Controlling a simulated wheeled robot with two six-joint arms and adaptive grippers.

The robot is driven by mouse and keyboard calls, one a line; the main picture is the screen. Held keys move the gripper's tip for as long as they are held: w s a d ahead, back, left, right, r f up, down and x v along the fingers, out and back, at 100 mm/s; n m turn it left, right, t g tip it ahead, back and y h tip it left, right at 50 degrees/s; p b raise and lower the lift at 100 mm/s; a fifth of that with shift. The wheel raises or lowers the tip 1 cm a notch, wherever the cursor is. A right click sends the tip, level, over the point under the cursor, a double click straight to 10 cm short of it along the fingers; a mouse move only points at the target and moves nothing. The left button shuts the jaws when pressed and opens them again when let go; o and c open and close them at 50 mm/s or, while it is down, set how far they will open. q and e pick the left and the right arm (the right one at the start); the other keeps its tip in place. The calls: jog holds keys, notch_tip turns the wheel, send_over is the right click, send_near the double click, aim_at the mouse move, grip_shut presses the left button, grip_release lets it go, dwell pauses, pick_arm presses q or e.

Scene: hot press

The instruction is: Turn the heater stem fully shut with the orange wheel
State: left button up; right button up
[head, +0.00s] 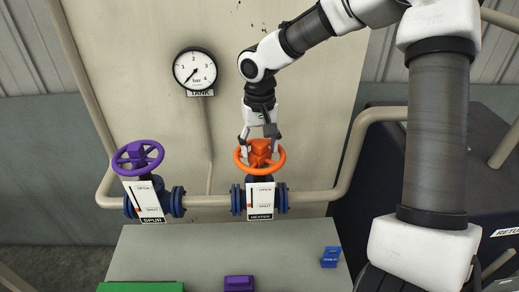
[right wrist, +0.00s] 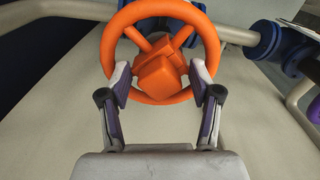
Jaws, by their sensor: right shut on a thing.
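The orange wheel (head: 278,164) sits on top of the blue-flanged valve labelled HEATER (head: 260,201). The heater's white plate carries OPEN and SHUT marks, with a small orange marker at its left edge, too small to read exactly. My right gripper (head: 262,147) reaches down from above onto the wheel. In the right wrist view its two fingers (right wrist: 160,85) stand on either side of the orange hub block (right wrist: 162,74), inside or over the rim (right wrist: 207,40), and are shut on the wheel. My left gripper is not in view.
A purple wheel (head: 137,155) tops the SPUR valve (head: 148,201) at left, on the same pipe (head: 208,202). A TANK gauge (head: 195,69) hangs on the panel behind. A grey bench (head: 195,250) in front holds a blue block (head: 331,257), a purple block (head: 239,283) and a green item (head: 140,287).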

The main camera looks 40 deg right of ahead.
jog(key=m+b, duration=0.1)
jog(key=m, duration=0.1)
jog(key=m+b, duration=0.1)
jog(key=m, duration=0.1)
jog(key=m+b, duration=0.1)
jog(key=b, duration=0.1)
jog(key=shift+f+m, duration=0.35)
jog(key=shift+m, duration=0.05)
jog(key=shift+s+r+m, duration=0.1)
jog(key=shift+r+m, duration=0.1)
jog(key=shift+m, duration=0.3)
jog(key=shift+r, duration=0.15)
jog(key=m+b, duration=0.2)
jog(key=m, duration=0.1)
jog(key=m+b, duration=0.1)
jog(key=shift+f+m, duration=0.3)
jog(key=o, duration=0.6)
jog(key=shift+r+m, duration=0.3)
jog(key=shift+r, duration=0.05)
jog(key=shift+c, duration=0.2)
jog(key=shift+r, duration=0.15)
notch_tip(320, 180, up, 9)
jog(key=p, duration=0.7)
jog(key=shift+f, duration=0.2)
